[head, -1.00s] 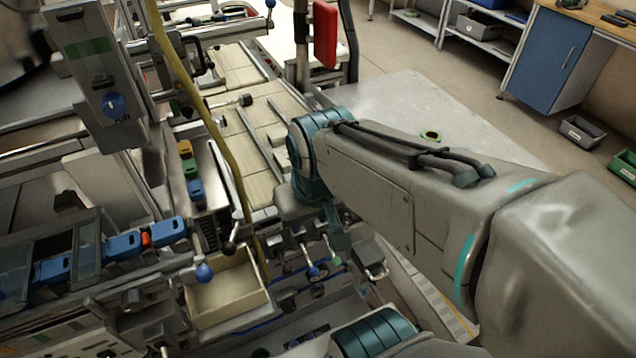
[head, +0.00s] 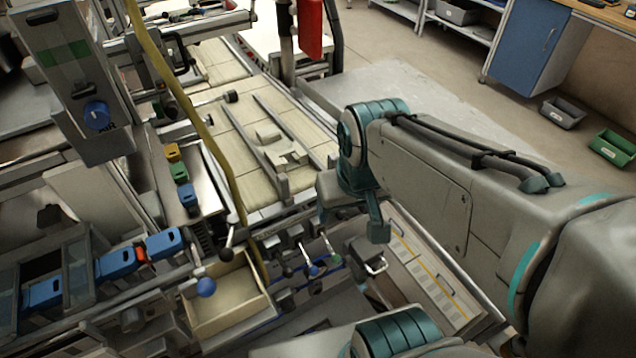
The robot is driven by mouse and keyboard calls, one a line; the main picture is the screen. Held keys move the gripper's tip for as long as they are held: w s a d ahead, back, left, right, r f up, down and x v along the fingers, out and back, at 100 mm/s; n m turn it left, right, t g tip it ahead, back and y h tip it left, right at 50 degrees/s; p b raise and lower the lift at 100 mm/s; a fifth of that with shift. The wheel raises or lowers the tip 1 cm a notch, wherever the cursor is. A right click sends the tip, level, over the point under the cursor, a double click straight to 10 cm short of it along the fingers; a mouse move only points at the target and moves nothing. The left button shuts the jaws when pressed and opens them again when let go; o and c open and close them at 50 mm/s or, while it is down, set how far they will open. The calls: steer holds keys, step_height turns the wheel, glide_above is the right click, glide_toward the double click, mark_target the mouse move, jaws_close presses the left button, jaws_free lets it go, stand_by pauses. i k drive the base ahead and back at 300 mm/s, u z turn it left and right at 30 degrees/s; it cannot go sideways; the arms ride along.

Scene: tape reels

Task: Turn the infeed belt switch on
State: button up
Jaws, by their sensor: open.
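I cannot tell which of these is the infeed belt switch, and no label is readable. A belt of cream slats (head: 230,120) runs behind them. My gripper (head: 352,212) is open and empty, pointing down above and right of the levers, apart from them as far as I can see.
A yellow hose (head: 200,125) hangs across the machine. Blue boxes (head: 115,263) sit at left. A grey slab (head: 430,110) lies behind my arm.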

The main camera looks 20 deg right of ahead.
mark_target(343, 215)
steer(key=z, duration=1.2)
steer(key=k, duration=1.25)
steer(key=u, duration=0.5)
steer(key=i, duration=0.5)
